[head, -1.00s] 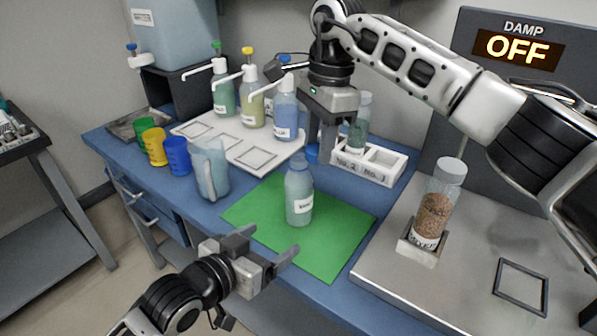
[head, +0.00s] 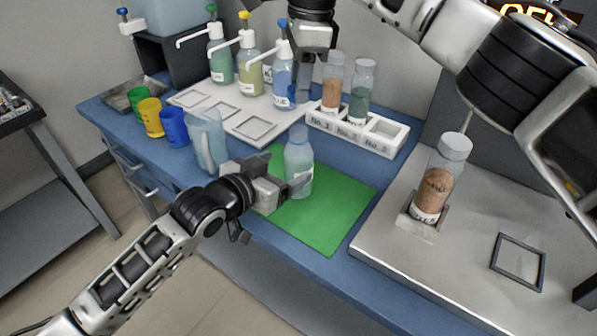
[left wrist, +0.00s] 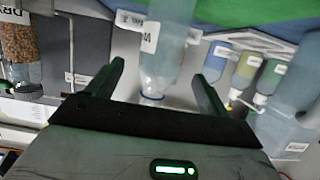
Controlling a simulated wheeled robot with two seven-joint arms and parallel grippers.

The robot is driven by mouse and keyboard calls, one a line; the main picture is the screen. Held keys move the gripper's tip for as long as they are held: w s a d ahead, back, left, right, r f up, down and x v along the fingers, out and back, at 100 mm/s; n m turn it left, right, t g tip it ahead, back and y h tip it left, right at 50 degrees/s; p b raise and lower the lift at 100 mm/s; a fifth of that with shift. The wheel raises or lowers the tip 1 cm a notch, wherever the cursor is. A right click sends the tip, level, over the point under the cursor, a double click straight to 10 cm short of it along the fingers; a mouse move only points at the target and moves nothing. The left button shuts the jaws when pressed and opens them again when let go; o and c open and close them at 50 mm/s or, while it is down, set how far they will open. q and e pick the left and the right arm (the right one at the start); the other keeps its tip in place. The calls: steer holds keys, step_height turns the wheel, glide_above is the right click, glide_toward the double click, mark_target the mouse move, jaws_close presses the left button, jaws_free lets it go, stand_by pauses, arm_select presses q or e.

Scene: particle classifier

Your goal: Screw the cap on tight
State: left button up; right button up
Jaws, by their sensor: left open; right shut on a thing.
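A translucent pale blue bottle (head: 300,170) with a white label stands upright on the green mat (head: 335,215). My left gripper (head: 282,189) is open at the bottle's near left side. In the left wrist view the bottle (left wrist: 163,50) appears upside down between the spread fingers (left wrist: 160,72), with gaps beside it. Its narrow mouth shows a blue rim (left wrist: 152,97). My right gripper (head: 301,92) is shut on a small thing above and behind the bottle. I cannot clearly make out the cap against the blue pump bottle behind.
A jug (head: 207,140) and coloured cups (head: 151,117) are left of the mat. A rack (head: 345,133) holds two vials. A filled jar (head: 437,180) stands on the right platform.

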arm_select(q)
steer(key=x, duration=0.8)
steer(key=c, duration=1.5)
arm_select(e)
glide_above(297, 136)
steer(key=shift+d+f, duration=0.15)
steer(key=shift+f, duration=1.1)
steer(key=shift+d+f, duration=0.1)
steer(key=shift+f, duration=1.15)
steer(key=shift+f, duration=0.1)
arm_select(q)
steer(key=shift+f, duration=0.1)
arm_select(e)
steer(key=shift+f, duration=0.8)
steer(key=shift+f, duration=0.55)
